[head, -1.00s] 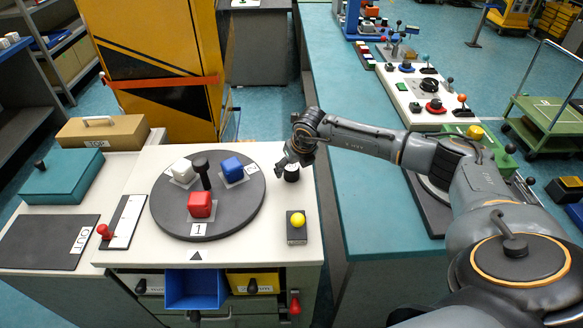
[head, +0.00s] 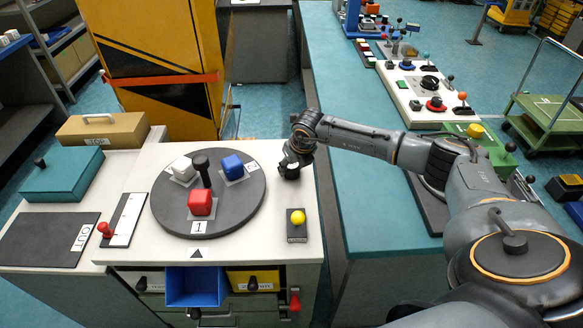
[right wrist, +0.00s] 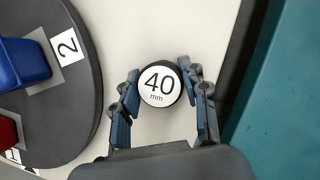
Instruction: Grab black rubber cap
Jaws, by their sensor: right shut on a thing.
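The black rubber cap (head: 291,172) stands on the white tabletop, right of the dark round turntable. In the right wrist view the cap (right wrist: 160,86) has a white top label reading "40 mm". My right gripper (head: 291,163) has come down over it, with one finger on each side of the cap in the right wrist view (right wrist: 160,90). It is shut on the cap. In the head view the gripper hides part of the cap. My left gripper is not in view.
The turntable (head: 235,212) carries a white, a blue and a red block (head: 200,202) around a dark central post. A yellow ball on a dark base (head: 297,229) stands nearer the front. The teal counter (head: 375,215) lies to the right across a gap.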

